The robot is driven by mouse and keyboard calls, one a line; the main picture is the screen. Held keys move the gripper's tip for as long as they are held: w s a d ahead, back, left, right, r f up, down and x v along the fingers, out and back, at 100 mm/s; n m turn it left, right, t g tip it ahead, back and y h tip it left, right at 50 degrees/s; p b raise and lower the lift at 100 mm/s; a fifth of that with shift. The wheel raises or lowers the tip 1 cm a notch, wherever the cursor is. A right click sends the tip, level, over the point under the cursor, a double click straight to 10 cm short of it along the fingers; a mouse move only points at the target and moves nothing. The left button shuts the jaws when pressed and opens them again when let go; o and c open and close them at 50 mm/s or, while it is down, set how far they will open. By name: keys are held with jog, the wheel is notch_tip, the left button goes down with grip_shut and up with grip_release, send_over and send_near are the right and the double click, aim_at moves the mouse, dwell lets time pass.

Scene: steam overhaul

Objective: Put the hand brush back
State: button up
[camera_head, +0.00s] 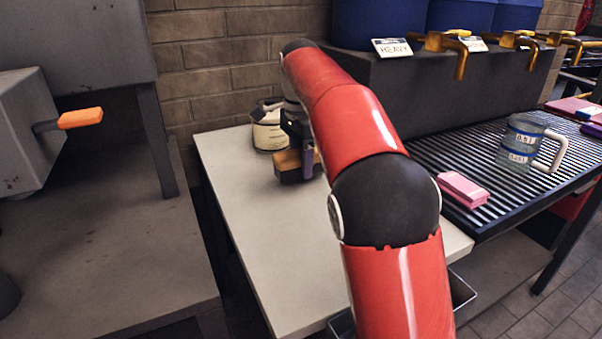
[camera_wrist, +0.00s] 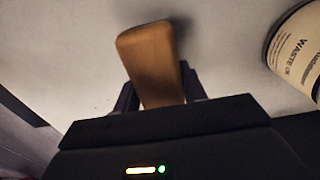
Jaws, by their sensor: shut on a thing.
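The hand brush shows in the wrist view as a brown wooden piece (camera_wrist: 152,62) between the two dark fingers of my gripper (camera_wrist: 160,92). My gripper is shut on it. In the head view the brush (camera_head: 290,166) shows as a brown block at my gripper (camera_head: 305,160), over the far part of the pale table (camera_head: 240,220). I cannot tell whether it touches the table top. My red arm hides part of the table and the area behind the gripper.
A cream waste container (camera_head: 269,130) stands close by at the back, also at the right in the wrist view (camera_wrist: 298,55). A black slatted rack (camera_head: 470,155) at right carries pink blocks (camera_head: 463,189) and a clear jug (camera_head: 520,145). The table's front left is clear.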

aim_at(298, 151)
jog(key=shift+f+p, duration=0.3)
jog(key=shift+f, duration=0.75)
jog(key=shift+f, duration=0.1)
jog(key=shift+f, duration=0.15)
jog(key=o, duration=0.9)
jog(key=shift+o, duration=0.2)
jog(key=shift+f+b, duration=0.15)
jog(key=shift+b, duration=0.35)
jog(key=r, duration=0.2)
jog(key=r+p, duration=0.1)
jog(key=r, duration=0.2)
jog(key=r+p, duration=0.1)
jog(key=r, duration=0.2)
jog(key=shift+a+r, duration=0.1)
jog(key=shift+a, duration=0.2)
